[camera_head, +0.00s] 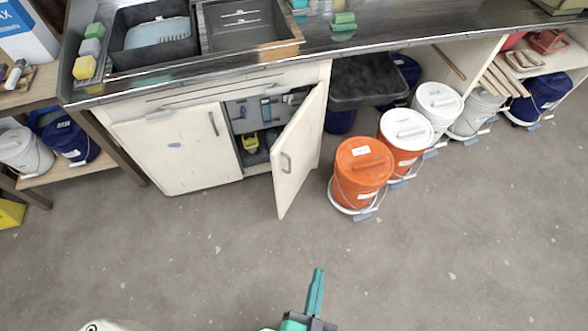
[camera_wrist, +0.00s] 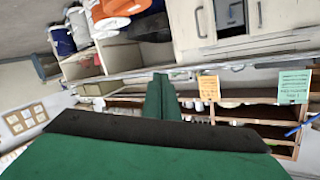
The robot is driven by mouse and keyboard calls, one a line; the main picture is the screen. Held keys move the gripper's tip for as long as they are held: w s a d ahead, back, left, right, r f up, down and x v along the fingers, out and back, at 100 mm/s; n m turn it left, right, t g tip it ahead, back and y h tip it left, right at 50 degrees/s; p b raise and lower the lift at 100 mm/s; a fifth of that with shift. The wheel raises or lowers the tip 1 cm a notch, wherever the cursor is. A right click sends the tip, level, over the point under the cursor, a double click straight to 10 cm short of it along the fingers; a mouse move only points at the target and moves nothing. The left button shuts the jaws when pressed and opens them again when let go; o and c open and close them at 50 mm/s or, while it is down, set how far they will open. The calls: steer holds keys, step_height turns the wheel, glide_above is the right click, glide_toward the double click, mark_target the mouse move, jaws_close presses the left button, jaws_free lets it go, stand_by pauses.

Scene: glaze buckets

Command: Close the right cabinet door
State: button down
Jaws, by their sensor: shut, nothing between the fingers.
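The right cabinet door (camera_head: 298,155) is a white panel with a grey handle, swung open out from the cabinet under the counter. It stands well away from the opening, and the dark inside with a yellow item shows behind it. The left cabinet door (camera_head: 178,148) is shut. My gripper (camera_head: 316,290) is at the bottom of the head view, green, with its fingers together and empty. It is over the floor, well in front of the door and not touching it. In the wrist view the gripper's green fingers (camera_wrist: 160,95) point toward shelves.
Two orange buckets (camera_head: 361,172) stand just right of the open door, with white and blue buckets beyond. A sink counter (camera_head: 330,40) runs above. A wooden table (camera_head: 85,165) stands at left. The floor (camera_head: 200,250) in front of the cabinet is clear.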

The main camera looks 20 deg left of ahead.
steer(key=w+a+f+m+y, duration=0.1)
steer(key=w+a+f+m, duration=0.2)
steer(key=w, duration=0.4)
steer(key=w+a+f+m+y, duration=0.1)
steer(key=w+f+m, duration=0.2)
steer(key=w+f, duration=0.4)
steer(key=w+a+f+m, duration=0.1)
steer(key=w+a+m, duration=0.1)
steer(key=w+a, duration=0.5)
steer(key=w+a+m+t+y, duration=0.1)
steer(key=w+a+m, duration=0.2)
steer(key=w+a, duration=0.4)
steer(key=shift+w+a+f+m, duration=0.25)
steer(key=shift+w+f+m, duration=0.1)
steer(key=shift+w, duration=3.9)
steer(key=shift+w, duration=0.1)
